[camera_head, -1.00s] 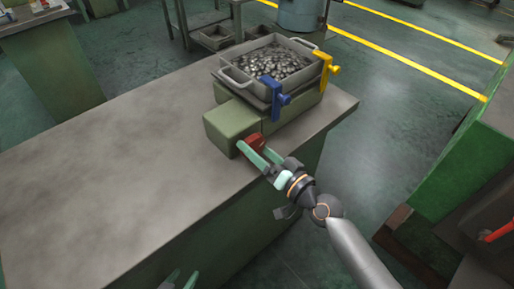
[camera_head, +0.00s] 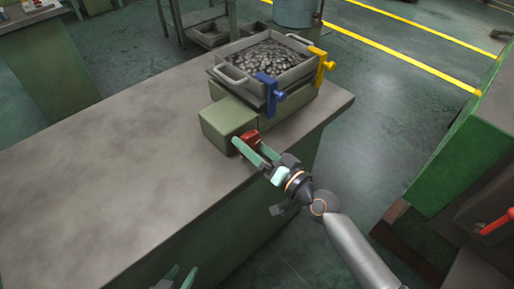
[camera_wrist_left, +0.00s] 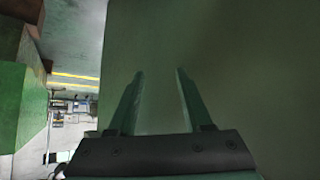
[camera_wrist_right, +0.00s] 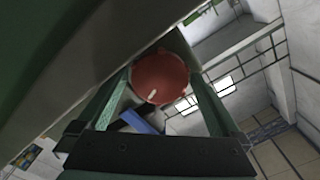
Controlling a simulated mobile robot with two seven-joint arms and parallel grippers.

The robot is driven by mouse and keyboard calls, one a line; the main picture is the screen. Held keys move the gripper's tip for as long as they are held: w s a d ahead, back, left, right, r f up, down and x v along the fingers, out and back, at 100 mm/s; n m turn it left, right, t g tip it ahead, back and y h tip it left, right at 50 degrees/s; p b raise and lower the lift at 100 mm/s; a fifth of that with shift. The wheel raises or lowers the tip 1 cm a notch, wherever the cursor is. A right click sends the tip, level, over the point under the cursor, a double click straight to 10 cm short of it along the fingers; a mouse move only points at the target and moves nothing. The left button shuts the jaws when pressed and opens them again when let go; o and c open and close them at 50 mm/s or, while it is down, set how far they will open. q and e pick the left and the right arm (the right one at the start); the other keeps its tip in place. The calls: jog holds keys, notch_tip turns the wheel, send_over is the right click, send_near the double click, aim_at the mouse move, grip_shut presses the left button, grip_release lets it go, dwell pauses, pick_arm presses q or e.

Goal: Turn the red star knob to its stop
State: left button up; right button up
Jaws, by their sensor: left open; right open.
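The red star knob (camera_head: 250,137) sits on the end of the green box (camera_head: 228,126) at the table's near edge. My right gripper (camera_head: 255,148) is open with its pale green fingers at the knob. In the right wrist view the round red knob (camera_wrist_right: 160,77) shows between the two open fingertips, with a small pale mark on its face. I cannot tell whether the fingers touch it. My left gripper (camera_head: 180,278) is only partly in view at the bottom of the head view. In the left wrist view its fingers (camera_wrist_left: 158,75) are apart and empty, facing a dark green surface.
A grey tray (camera_head: 232,75) of small metal parts stands on the green fixture. A blue clamp (camera_head: 270,92) and a yellow clamp (camera_head: 321,65) are on its sides. The table top (camera_head: 100,160) to the left is bare. A green machine (camera_head: 460,150) stands at right.

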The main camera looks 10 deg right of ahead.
pick_arm(q)
jog(key=shift+w+d+f+b, duration=0.45)
jog(key=shift+d+b, duration=0.1)
jog(key=shift+b, duration=0.45)
pick_arm(e)
jog(key=v, duration=1.2)
jog(key=shift+s+d, duration=0.15)
jog(key=shift+s, duration=0.05)
pick_arm(q)
jog(key=shift+d+f+h+b, duration=0.3)
jog(key=shift+f+b, duration=0.2)
jog(key=shift+b, duration=0.2)
pick_arm(e)
jog(key=w+a+n, duration=0.2)
jog(key=w+n, duration=0.1)
jog(key=w+a+n, duration=0.2)
jog(key=w+n, duration=0.1)
jog(key=n, duration=0.1)
jog(key=w+a+n, duration=0.3)
jog(key=n, duration=0.1)
jog(key=shift+w+y, duration=0.3)
jog(key=shift+w, duration=0.1)
jog(key=c, duration=1.2)
pick_arm(q)
jog(key=shift+r, duration=0.1)
pick_arm(e)
jog(key=shift+o, duration=0.2)
